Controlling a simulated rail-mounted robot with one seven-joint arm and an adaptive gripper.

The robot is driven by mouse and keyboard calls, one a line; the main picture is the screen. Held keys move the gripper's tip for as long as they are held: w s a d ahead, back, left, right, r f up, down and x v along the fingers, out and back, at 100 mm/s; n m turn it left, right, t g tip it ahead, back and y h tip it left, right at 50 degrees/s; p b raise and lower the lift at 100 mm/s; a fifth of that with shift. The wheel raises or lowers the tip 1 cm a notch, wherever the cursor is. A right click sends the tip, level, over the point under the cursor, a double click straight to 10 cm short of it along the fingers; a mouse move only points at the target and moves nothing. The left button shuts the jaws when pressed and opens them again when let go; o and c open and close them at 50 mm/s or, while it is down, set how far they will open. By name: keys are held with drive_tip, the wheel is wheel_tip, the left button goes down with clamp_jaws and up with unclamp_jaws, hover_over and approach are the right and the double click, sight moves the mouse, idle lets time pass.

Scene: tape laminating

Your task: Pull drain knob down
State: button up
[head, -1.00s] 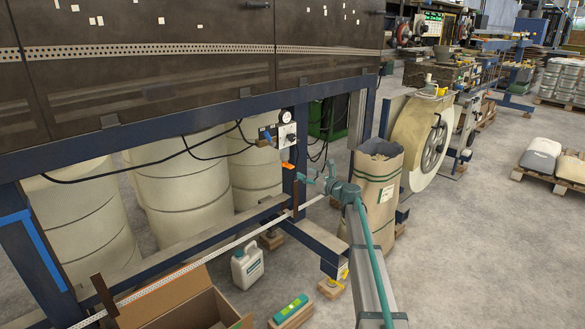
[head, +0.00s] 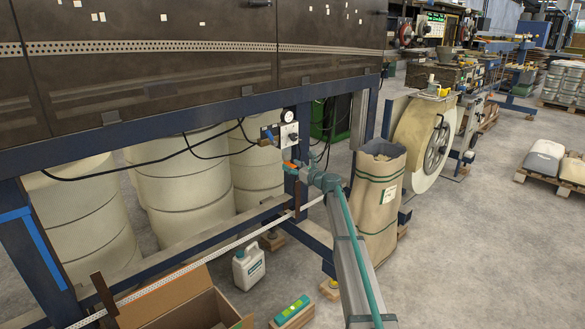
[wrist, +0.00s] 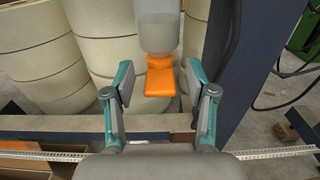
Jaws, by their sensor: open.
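The orange drain knob (wrist: 157,85) hangs below a clear grey bowl (wrist: 158,32) in the wrist view, upper middle. In the head view the knob (head: 289,166) is a small orange patch under the gauge unit, partly covered by my gripper. My gripper (wrist: 159,88) is open, with one finger to the left and one to the right of the knob. Gaps show between the knob and both fingers, and nothing is held. In the head view my gripper (head: 298,171) is at the knob, beside the blue frame post; its fingers are small there.
A blue frame post (wrist: 229,60) stands close to the right finger. A perforated strip (head: 230,238) runs along the lower frame. A paper sack (head: 375,205) stands right of my arm. Large drums (head: 180,190) stand behind the frame. Black cables (head: 165,160) hang nearby.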

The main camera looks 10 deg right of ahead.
clamp_jaws()
drive_tip(key=shift+f, duration=0.8)
unclamp_jaws()
drive_tip(key=shift+f, duration=0.1)
drive_tip(key=shift+s, duration=0.1)
drive_tip(key=v, duration=1.2)
